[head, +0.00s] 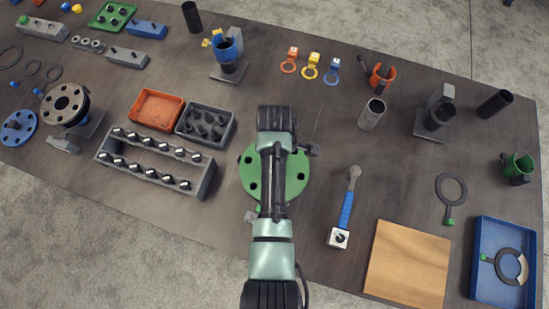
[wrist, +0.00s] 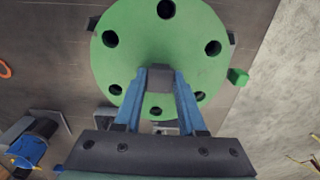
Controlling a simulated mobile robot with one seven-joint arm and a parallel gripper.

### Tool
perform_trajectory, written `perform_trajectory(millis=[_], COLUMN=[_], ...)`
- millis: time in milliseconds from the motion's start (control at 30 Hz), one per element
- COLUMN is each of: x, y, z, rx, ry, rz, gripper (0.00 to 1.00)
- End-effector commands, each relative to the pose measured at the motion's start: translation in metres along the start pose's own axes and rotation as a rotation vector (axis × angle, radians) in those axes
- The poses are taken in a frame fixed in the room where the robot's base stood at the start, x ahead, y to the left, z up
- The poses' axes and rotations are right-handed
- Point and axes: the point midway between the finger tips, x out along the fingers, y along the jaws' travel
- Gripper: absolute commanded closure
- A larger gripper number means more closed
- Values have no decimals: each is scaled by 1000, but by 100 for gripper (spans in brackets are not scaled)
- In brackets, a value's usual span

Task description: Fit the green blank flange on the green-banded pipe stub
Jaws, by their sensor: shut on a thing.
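My gripper (wrist: 160,80) is shut on the grey block at the flange's centre. A small green tab (wrist: 238,76) and dark corner pieces (wrist: 92,22) show past the flange's edge. Whatever lies under the flange is hidden. I cannot make out a green-banded pipe stub, nor whether the flange touches anything below.
A long grey rack of bolts (head: 155,163) and a dark tray (head: 206,122) stand left of the flange. A blue-handled wrench (head: 347,208) and a wooden board (head: 408,262) are to its right. A blue-banded stub (head: 228,52) stands behind. The table's front edge is near.

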Motion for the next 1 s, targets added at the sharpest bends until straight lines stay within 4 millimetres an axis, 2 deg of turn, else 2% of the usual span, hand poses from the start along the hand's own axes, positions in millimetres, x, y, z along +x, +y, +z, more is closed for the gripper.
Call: perform_trajectory(millis=[233, 267, 400, 467, 767, 867, 1000], x=[-2, -2, -2, -1, 0, -6, -24], y=[2, 2, 1, 1, 0, 0, 1], z=[0, 0, 0, 0, 0, 0, 0], rx=[0, 0, 0, 0, 0, 0, 1], ry=[2, 2, 1, 1, -1, 0, 1], rz=[5, 5, 4, 3, -1, 2, 5], gripper=[100, 59, 33, 25, 25, 25, 25])
